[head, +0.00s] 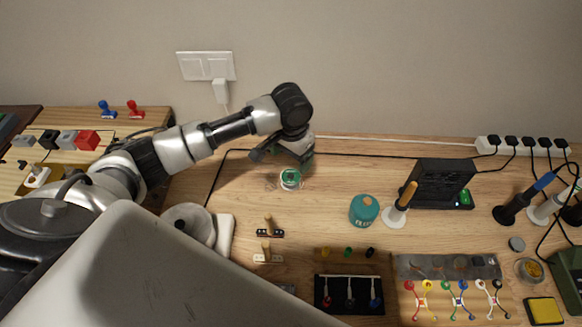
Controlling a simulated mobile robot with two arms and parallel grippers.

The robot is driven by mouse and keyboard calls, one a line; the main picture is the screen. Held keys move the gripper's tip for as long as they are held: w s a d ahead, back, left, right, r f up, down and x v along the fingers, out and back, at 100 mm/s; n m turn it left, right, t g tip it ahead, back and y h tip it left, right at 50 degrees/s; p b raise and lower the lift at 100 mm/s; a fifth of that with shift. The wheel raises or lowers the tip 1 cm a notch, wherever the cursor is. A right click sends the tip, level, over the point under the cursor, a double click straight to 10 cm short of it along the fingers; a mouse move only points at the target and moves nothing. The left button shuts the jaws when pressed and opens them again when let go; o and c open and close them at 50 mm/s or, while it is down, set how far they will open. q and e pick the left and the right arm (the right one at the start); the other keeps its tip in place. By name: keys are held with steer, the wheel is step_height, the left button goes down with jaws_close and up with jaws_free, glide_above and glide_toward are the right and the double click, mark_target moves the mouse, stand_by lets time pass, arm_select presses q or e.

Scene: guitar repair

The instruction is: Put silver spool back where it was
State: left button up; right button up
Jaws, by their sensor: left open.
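My left arm reaches in from the left, and my left gripper (284,160) is open near the back of the wooden bench, pointing down. A small round item (290,179) with a green top and a pale, shiny rim stands on the bench just in front of the gripper. It looks like a spool, perhaps the silver one, but it is too small to be sure. It appears apart from the fingers, though the gap is hard to judge. My right gripper is not in view.
Small tools (268,228) lie in front. A white roll (188,224) is at left. Bench around the green-topped item is mostly clear.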

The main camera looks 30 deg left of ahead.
arm_select(q)
steer(key=shift+r, duration=1.6)
steer(key=shift+r, duration=0.1)
